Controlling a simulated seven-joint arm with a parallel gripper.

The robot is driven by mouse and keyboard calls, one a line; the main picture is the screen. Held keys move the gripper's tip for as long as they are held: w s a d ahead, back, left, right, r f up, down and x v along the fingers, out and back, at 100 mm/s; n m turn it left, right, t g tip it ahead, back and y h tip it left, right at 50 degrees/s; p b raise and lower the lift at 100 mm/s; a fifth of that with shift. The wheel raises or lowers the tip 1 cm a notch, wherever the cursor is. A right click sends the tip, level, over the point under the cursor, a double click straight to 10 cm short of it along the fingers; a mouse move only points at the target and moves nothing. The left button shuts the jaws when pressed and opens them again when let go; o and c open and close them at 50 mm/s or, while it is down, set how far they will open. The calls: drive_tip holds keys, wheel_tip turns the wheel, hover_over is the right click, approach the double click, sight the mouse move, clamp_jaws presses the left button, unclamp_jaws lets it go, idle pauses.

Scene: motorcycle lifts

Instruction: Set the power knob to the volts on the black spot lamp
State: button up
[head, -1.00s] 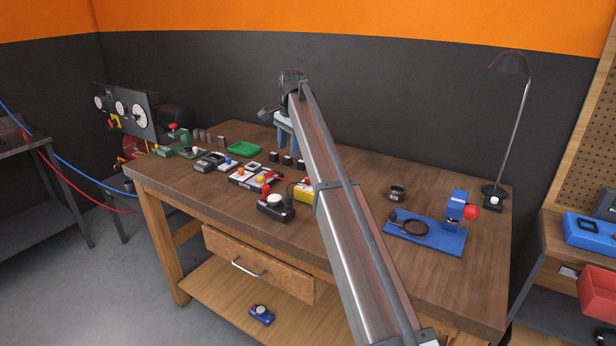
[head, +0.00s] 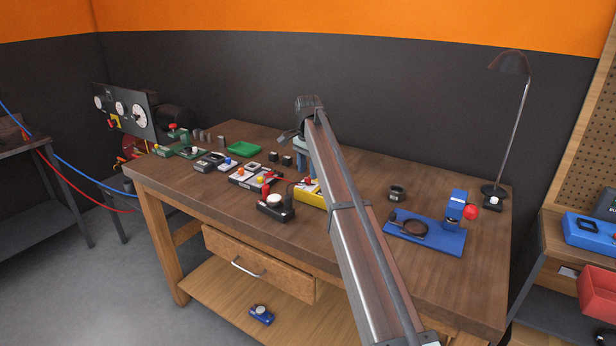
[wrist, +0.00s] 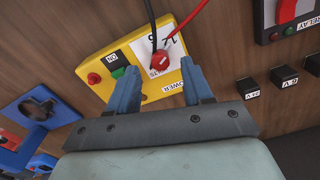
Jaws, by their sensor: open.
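The yellow power box (wrist: 150,92) lies beneath my gripper in the wrist view; it also shows in the head view (head: 311,197), partly hidden by my arm. Its red knob (wrist: 160,60) sits on a white dial card (wrist: 172,48) whose markings are partly covered. My gripper (wrist: 158,68) is open, one blue finger on each side of the knob; contact cannot be told. A tall dark lamp (head: 510,64) stands at the back right.
A red and a black lead cross near the knob. Black blocks with volt labels (wrist: 247,88) stand to the right in the wrist view. A blue fixture (head: 430,236) lies right of my arm on the wooden bench (head: 365,215). Other devices crowd the bench's left.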

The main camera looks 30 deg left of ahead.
sight(308, 178)
drive_tip(key=shift+f, duration=1.5)
drive_tip(key=shift+c, duration=0.2)
clamp_jaws()
